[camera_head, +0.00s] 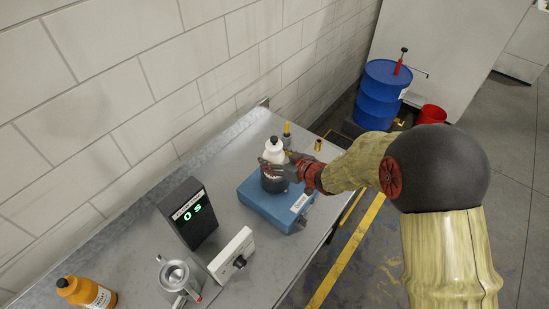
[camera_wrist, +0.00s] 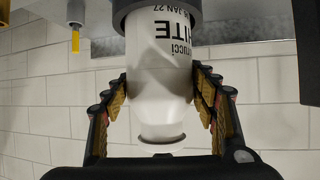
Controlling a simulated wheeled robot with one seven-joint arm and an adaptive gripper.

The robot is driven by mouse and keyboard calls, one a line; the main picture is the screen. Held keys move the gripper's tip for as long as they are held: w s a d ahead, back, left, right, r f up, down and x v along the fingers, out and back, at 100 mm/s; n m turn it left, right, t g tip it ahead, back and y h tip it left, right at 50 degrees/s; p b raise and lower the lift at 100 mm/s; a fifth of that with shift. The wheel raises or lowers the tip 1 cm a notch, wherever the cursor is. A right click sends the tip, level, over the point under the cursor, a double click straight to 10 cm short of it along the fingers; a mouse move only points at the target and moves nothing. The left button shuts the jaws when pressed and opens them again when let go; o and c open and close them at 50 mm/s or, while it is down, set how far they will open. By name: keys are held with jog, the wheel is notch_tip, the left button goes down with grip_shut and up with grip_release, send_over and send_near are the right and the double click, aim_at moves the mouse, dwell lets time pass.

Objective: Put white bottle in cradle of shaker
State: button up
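The white bottle (camera_head: 274,151) stands upright, its lower end inside the dark cradle (camera_head: 271,184) on top of the blue shaker (camera_head: 264,206). The wrist view shows the bottle (camera_wrist: 158,80) upside down in the picture, with black lettering on it and the cradle rim (camera_wrist: 157,8) around its lower end. My gripper (camera_wrist: 160,75) has one finger on each side of the bottle, with the tips against its sides. In the head view my gripper (camera_head: 276,170) reaches in from the right and partly hides the bottle and cradle.
On the grey table (camera_head: 135,260) are a display reading 05 (camera_head: 188,212), a white control box (camera_head: 232,256), a metal pot (camera_head: 178,277) and an orange bottle (camera_head: 86,293). A brick wall runs behind. A blue barrel (camera_head: 379,95) stands beyond the table.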

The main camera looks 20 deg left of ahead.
jog(key=o, duration=0.4)
jog(key=shift+r, duration=0.1)
jog(key=shift+d+r, duration=0.1)
jog(key=shift+r, duration=0.1)
jog(key=v, duration=1.1)
jog(key=shift+s+d+p, duration=0.25)
jog(key=shift+s+p, duration=0.05)
jog(key=shift+p, duration=0.1)
jog(key=shift+r, duration=0.15)
